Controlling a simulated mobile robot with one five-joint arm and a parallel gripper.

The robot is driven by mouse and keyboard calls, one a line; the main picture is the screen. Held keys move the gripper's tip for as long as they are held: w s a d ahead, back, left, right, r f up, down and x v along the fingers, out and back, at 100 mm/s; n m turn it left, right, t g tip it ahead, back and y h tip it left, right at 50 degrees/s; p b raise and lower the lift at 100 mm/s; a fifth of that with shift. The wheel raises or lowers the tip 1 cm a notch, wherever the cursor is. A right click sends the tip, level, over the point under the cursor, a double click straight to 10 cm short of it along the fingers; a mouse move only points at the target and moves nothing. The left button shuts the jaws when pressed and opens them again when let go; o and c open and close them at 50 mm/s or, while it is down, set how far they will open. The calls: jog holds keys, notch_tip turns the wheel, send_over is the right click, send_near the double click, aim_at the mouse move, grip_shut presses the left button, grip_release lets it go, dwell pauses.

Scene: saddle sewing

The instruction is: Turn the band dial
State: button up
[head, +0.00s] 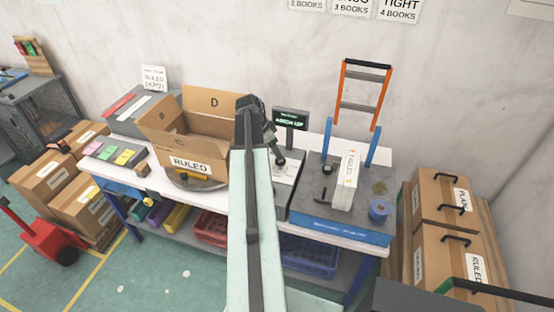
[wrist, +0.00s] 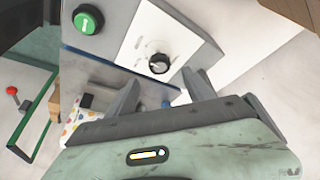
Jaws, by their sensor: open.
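The band dial (wrist: 159,63) is a round black knob with a light mark on its face, set on a white panel (wrist: 135,45) in the wrist view. A green button (wrist: 88,20) sits on the grey housing to its left. My gripper (wrist: 162,88) is open, its two grey fingers apart below the dial in the picture. Nothing is between the fingers, and I see no contact with the dial. In the head view my arm reaches up the middle, with my gripper (head: 279,160) partly hidden at its end. I cannot make out the dial there.
An open carton marked RULED (head: 190,163) stands left of my arm. A small dark display (head: 290,118) stands behind. On the right are a grey-and-blue machine (head: 318,210) with a white stack (head: 345,180), an orange-and-blue frame (head: 360,95) and stacked cartons (head: 440,230).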

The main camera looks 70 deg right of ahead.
aim_at(280, 164)
jog(key=b+x, duration=0.5)
jog(key=x, duration=0.1)
jog(key=shift+f, duration=0.4)
jog(key=shift+r, duration=0.15)
grip_shut()
